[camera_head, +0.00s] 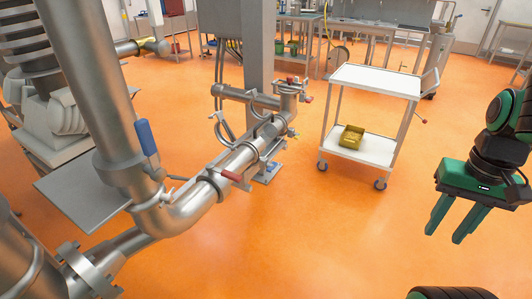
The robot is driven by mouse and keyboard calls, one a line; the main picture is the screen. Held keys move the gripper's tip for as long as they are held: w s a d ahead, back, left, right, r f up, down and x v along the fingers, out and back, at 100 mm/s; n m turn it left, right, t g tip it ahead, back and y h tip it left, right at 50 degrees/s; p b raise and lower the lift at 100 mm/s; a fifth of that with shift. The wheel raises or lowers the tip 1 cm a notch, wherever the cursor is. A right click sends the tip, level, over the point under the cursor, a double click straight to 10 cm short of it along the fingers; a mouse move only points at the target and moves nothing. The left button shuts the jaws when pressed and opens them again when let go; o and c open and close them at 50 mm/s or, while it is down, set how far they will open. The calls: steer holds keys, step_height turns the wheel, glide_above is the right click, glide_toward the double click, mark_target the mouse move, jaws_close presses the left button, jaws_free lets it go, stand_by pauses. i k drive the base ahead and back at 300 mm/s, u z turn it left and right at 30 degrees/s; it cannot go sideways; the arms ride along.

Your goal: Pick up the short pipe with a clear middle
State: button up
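My gripper (444,235) hangs at the right side of the view, with green fingers pointing down. The two fingers stand apart with nothing between them, above bare orange floor. I cannot make out a short pipe with a clear middle. A steel pipe assembly (195,205) runs from the lower left to the middle, well away from my gripper. A short horizontal pipe (240,96) sits at its far end, but I cannot tell whether any part of it is clear.
A white two-shelf cart (375,80) on casters stands right of centre, with a yellow box (351,137) on its lower shelf. A metal post (260,45) rises behind the pipes. Benches (370,28) line the back. Orange floor (300,235) is free in front of the cart.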

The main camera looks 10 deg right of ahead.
mark_target(276, 125)
steer(key=u, duration=0.1)
steer(key=k, duration=0.15)
steer(key=u, duration=0.45)
steer(key=i, duration=1.5)
